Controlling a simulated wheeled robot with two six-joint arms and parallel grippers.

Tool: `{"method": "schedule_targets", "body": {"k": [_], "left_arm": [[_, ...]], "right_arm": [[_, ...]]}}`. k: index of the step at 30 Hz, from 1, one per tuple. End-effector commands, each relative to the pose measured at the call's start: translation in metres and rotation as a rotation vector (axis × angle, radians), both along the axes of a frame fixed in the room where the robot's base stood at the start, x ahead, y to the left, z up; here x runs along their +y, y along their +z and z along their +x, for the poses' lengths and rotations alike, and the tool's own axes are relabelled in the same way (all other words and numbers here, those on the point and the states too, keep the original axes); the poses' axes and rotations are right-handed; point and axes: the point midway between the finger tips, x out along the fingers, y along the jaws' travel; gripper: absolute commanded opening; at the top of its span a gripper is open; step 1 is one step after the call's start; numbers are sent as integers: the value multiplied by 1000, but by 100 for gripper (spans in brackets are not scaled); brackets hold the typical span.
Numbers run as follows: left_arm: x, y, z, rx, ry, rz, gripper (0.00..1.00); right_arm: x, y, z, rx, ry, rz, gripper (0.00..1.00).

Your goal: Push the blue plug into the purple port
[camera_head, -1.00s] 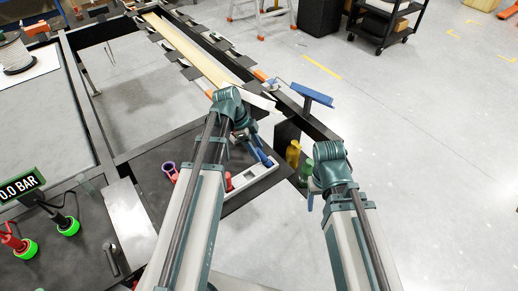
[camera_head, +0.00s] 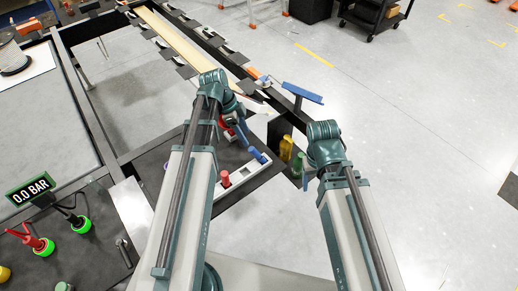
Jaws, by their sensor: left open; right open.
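A blue plug-like piece (camera_head: 258,157) stands at the right end of a white strip holder (camera_head: 262,168), just below my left gripper. My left gripper (camera_head: 238,128) hangs over the holder, with red and blue parts close to its fingers. It is open, but its fingertips are partly hidden by the wrist, and I cannot tell whether it touches the blue piece. My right gripper (camera_head: 306,180) is open and points down to the right of the holder, apart from it. The purple port cannot be made out clearly; my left arm covers much of that part of the dark plate.
A red plug (camera_head: 225,178) stands in the holder. A yellow (camera_head: 286,148) and a green cylinder (camera_head: 297,164) stand between the grippers. A blue bracket (camera_head: 303,92) is above. A gauge display (camera_head: 31,189) reads 0.0 BAR.

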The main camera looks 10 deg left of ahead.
Motion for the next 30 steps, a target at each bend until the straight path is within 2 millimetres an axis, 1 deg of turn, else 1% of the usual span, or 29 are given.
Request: {"method": "schedule_targets", "body": {"k": [1, 5, 6, 9, 13, 15, 18, 21, 25, 26, 27, 30], "left_arm": [[-15, -2, -10, 30, 35, 22, 64], [-52, -7, -36, 126, 208, 114, 64], [-63, -9, -45, 152, 273, 148, 64], [-90, -12, -70, 197, 450, 239, 64], [-114, -13, -98, 210, 675, 338, 64], [-123, -14, -110, 201, 779, 376, 64], [-131, -13, -122, 185, 892, 408, 64], [-136, -13, -128, 172, 964, 424, 64], [-138, -12, -130, 164, 1002, 432, 64], [-138, -12, -130, 164, 1005, 432, 67], [-137, -12, -130, 165, 1005, 431, 69], [-134, -13, -122, 177, 965, 421, 69]], "right_arm": [[0, 0, 0, 0, 0, 0, 64], [0, 0, 0, 0, 0, 0, 64], [0, 0, 0, 0, 0, 0, 64], [0, 0, 0, 0, 0, 0, 64], [0, 0, 0, 0, 0, 0, 64], [0, 0, 0, 0, 0, 0, 64], [0, 0, 0, 0, 0, 0, 64], [0, 0, 0, 0, 0, 0, 64], [0, 0, 0, 0, 0, 0, 64], [0, 0, 0, 0, 0, 0, 64], [0, 0, 0, 0, 0, 0, 64], [0, 0, 0, 0, 0, 0, 64]]}}
